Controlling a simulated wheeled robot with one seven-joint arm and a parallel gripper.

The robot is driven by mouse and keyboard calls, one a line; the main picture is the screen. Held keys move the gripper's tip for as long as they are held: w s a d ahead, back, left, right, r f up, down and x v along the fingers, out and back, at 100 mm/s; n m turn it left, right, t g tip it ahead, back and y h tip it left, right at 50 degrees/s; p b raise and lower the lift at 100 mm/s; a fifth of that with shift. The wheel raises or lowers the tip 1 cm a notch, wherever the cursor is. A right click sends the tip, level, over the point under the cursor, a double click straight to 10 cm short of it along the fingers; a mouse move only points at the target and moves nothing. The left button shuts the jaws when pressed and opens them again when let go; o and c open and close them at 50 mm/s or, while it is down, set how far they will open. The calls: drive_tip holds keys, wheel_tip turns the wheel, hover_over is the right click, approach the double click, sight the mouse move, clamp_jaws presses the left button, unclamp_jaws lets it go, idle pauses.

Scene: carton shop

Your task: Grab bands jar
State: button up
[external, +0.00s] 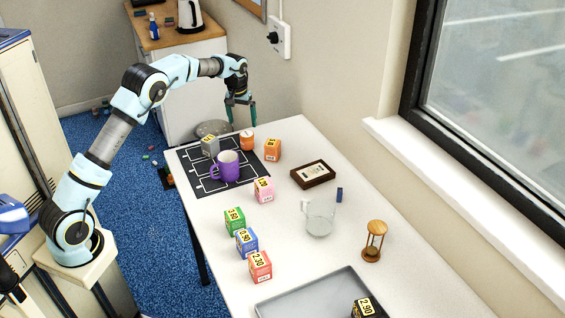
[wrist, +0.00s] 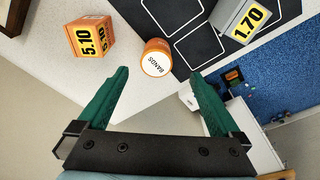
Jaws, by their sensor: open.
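The bands jar (external: 246,140) is a small orange jar with a white lid, on the far end of the white table at the edge of the black mat. In the wrist view the jar (wrist: 156,58) shows its lid lettered BANDS, ahead of my fingertips and between their lines. My gripper (external: 239,112) is above the table's far end, fingers pointing down. In the wrist view my gripper (wrist: 160,75) has its two green fingers wide apart, with nothing held between them.
An orange 5.10 carton (wrist: 92,37) and a grey 1.70 carton (wrist: 243,20) flank the jar. More cartons, a glass mug (external: 319,217), an hourglass (external: 374,241) and a grey tray (external: 290,298) are nearer the camera.

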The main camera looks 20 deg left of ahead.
sight(246, 134)
drive_tip(key=f, duration=0.3)
drive_tip(key=w+f+p, duration=0.1)
drive_tip(key=f, duration=0.1)
drive_tip(key=shift+w+d+f+p, duration=0.15)
drive_tip(key=shift+f+p, duration=0.25)
drive_tip(key=shift+f, duration=0.5)
drive_tip(key=shift+w+d+f+p, duration=0.1)
drive_tip(key=shift+w+f+p, duration=0.2)
drive_tip(key=shift+f, duration=0.6)
drive_tip(key=shift+w+d+f+p, duration=0.1)
drive_tip(key=shift+f+p, duration=0.35)
drive_tip(key=shift+f, duration=0.45)
drive_tip(key=shift+c, duration=0.2)
drive_tip(key=c, duration=1.4)
